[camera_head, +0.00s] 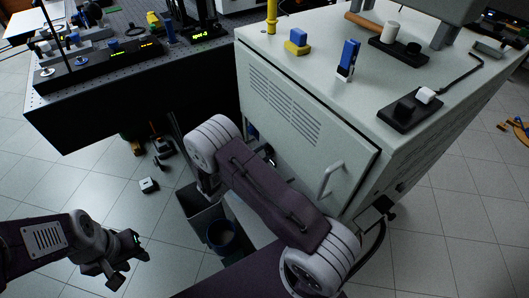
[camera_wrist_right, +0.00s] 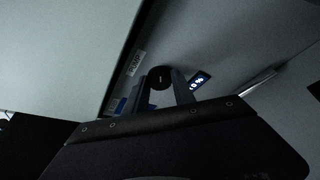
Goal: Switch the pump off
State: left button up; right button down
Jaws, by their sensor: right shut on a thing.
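The right wrist view shows a round dark knob (camera_wrist_right: 158,76) on a pale panel, beside a white label reading PUMP (camera_wrist_right: 135,64). My right gripper (camera_wrist_right: 161,86) is shut on this knob, one finger on each side of it. A small lit display (camera_wrist_right: 200,80) is just right of the knob; its digits are too small to read surely. In the head view my right arm reaches toward the grey cabinet (camera_head: 300,92), and the arm hides the gripper and knob. My left gripper (camera_head: 130,263) is open and empty above the floor at the lower left.
The cabinet door has a vertical handle (camera_head: 329,178) close to my right arm. Blue and yellow blocks (camera_head: 298,42) and dark mounts stand on the cabinet top. A black optics table (camera_head: 85,105) is at the upper left. A grey bin (camera_head: 202,208) stands below my right arm.

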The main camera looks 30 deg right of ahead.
jog(key=shift+w+r+n+g+p, duration=0.1)
jog(key=shift+r+n+g+p, duration=0.15)
jog(key=shift+n+g+p, duration=0.6)
jog(key=shift+w+n+g+y+p, duration=0.1)
jog(key=shift+n+g+y+p, duration=0.3)
jog(key=shift+n+p, duration=0.65)
jog(key=shift+w+f+n+g+p, duration=0.15)
jog(key=shift+n+g+p, duration=0.15)
jog(key=shift+n+g, duration=0.65)
jog(key=shift+w+n+g, duration=0.1)
jog(key=shift+n+g, duration=0.4)
jog(key=shift+n, duration=0.65)
jog(key=c, duration=1.1)
grip_release()
jog(key=shift+o, duration=0.2)
